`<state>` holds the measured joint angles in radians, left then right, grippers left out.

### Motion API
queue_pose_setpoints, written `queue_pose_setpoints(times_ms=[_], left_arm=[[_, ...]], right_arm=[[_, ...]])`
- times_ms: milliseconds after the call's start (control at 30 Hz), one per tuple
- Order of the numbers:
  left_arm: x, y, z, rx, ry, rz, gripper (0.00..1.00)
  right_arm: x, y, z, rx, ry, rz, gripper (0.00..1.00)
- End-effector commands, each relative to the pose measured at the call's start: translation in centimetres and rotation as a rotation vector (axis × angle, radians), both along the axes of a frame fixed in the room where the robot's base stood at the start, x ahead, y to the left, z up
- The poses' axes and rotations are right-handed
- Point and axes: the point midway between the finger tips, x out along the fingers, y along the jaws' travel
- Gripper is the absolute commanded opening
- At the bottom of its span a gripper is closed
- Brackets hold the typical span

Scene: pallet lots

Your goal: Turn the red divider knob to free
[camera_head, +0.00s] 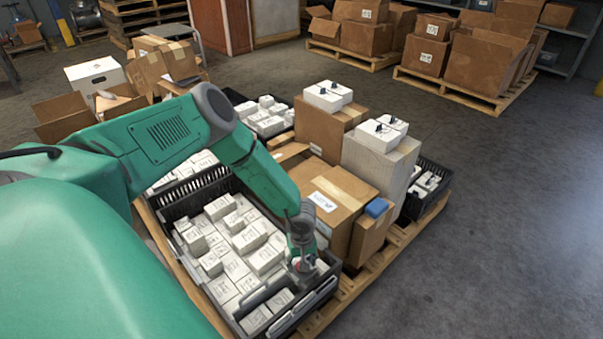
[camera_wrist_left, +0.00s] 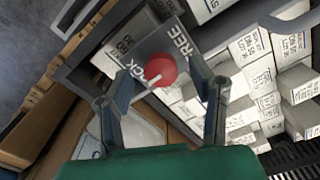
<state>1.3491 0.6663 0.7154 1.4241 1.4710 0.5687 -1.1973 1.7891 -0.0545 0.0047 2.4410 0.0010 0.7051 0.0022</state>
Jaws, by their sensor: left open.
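The red knob (camera_wrist_left: 162,69) is round and sits on a grey divider plate (camera_wrist_left: 152,46) in the left wrist view. The plate reads FREE at the upper right of the knob and a partly covered word ending in "CK" at its left. A pale pointer (camera_wrist_left: 152,82) on the knob aims to the lower left, away from FREE. My left gripper (camera_wrist_left: 160,76) is open, with one finger on each side of the knob; I cannot tell whether they touch it. In the head view my left gripper (camera_head: 302,264) reaches down at the crate's right end and mostly hides the knob.
The black crate (camera_head: 177,210) holds many white boxes (camera_head: 250,237) and stands on a wooden pallet (camera_head: 357,288). Cardboard boxes (camera_head: 336,198) stand close to the right of my left gripper. The floor (camera_head: 500,230) at the right is clear.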

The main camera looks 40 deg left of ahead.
Motion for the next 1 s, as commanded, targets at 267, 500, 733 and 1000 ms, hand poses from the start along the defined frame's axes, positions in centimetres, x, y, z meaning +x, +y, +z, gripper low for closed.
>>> queue_pose_setpoints(times_ms=[267, 500, 733, 1000], left_arm=[[-0.01, 0.05, -1.04, -0.001, 0.000, 0.001, 0.50], [-0.02, 0.05, -1.00, -0.001, 0.000, 0.000, 0.18], [-0.03, 0.01, -0.97, -0.001, 0.000, 0.002, 0.01], [-0.05, -0.03, -1.00, 0.000, 0.001, 0.067, 0.01]], right_arm=[[0.01, 0.00, -0.37, 0.000, 0.000, 0.000, 0.40], [0.02, 0.00, -0.35, 0.000, -0.001, 0.000, 0.40], [0.03, 0.00, -0.36, 0.000, -0.001, 0.000, 0.40], [0.03, 0.00, -0.55, 0.000, -0.001, 0.000, 0.40]])
